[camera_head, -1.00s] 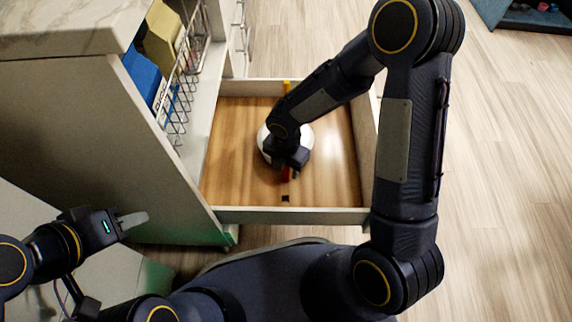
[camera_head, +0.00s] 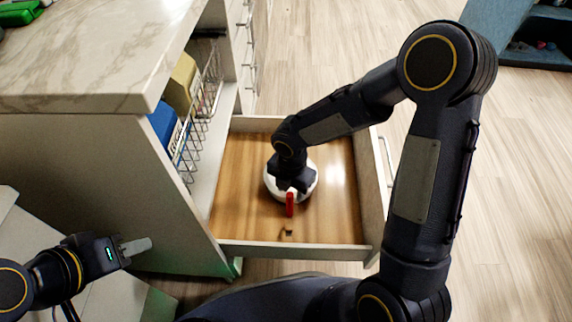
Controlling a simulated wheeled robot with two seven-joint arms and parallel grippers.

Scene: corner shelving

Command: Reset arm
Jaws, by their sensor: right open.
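My right arm reaches over the open wooden drawer (camera_head: 235,210). Its gripper (camera_head: 291,188) is open, pointing down at a white round object (camera_head: 271,184) in the drawer. The gripper hides the middle of that object, and I cannot tell whether they touch. A red upright piece (camera_head: 290,204) shows just in front of the gripper; I cannot tell what it belongs to. My left gripper (camera_head: 137,246) is at the lower left, away from the drawer, with pale fingers seen side-on. I see nothing in it, but its opening is unclear.
A marble-topped cabinet (camera_head: 90,60) stands left of the drawer. A wire rack (camera_head: 205,95) with blue and yellow boxes is inside it. A small dark item (camera_head: 287,232) lies near the drawer's front wall. The wooden floor (camera_head: 530,170) at right is clear. A blue unit (camera_head: 515,40) stands at the upper right.

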